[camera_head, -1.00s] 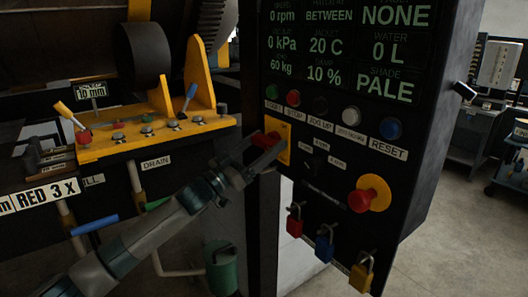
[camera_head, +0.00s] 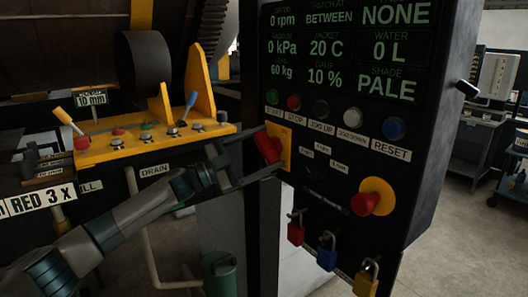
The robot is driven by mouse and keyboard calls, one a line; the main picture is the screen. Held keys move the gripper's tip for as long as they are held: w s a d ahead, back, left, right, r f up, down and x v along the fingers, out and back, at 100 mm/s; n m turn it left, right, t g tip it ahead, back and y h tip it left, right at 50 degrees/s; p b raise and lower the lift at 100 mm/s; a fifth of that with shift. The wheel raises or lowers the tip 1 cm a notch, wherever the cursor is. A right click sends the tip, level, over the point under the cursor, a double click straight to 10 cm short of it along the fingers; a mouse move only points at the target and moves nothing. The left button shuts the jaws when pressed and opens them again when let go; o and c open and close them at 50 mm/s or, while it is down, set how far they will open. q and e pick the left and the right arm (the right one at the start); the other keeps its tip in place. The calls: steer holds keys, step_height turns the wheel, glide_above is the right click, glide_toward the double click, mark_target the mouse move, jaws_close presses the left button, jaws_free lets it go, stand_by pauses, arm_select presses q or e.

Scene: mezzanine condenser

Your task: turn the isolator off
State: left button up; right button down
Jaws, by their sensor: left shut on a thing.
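The isolator is a red rotary handle (camera_head: 267,147) on a yellow plate (camera_head: 285,138), at the left edge of the black control panel. My left gripper (camera_head: 269,151) reaches in from the lower left, with one finger above and one below the handle. It is shut on the red handle, which slants down to the right. The fingers partly cover the plate's lower left part. My right gripper is not in view.
A red mushroom button (camera_head: 366,203) on a yellow disc is to the right. Red (camera_head: 296,233), blue (camera_head: 327,256) and yellow (camera_head: 366,281) padlocks hang below. Coloured push buttons run above the isolator. A yellow valve bracket (camera_head: 150,148) stands left, above my arm.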

arm_select(q)
steer(key=shift+m, duration=0.4)
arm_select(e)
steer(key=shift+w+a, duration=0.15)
arm_select(q)
steer(key=o, duration=1)
steer(key=shift+o, duration=0.2)
steer(key=shift+a, duration=0.15)
steer(key=shift+s+a+f+b, duration=0.2)
steer(key=shift+a+f+b, duration=0.1)
steer(key=shift+a, duration=0.2)
steer(key=b+v, duration=0.4)
steer(key=v, duration=1.2)
steer(key=shift+r, duration=0.2)
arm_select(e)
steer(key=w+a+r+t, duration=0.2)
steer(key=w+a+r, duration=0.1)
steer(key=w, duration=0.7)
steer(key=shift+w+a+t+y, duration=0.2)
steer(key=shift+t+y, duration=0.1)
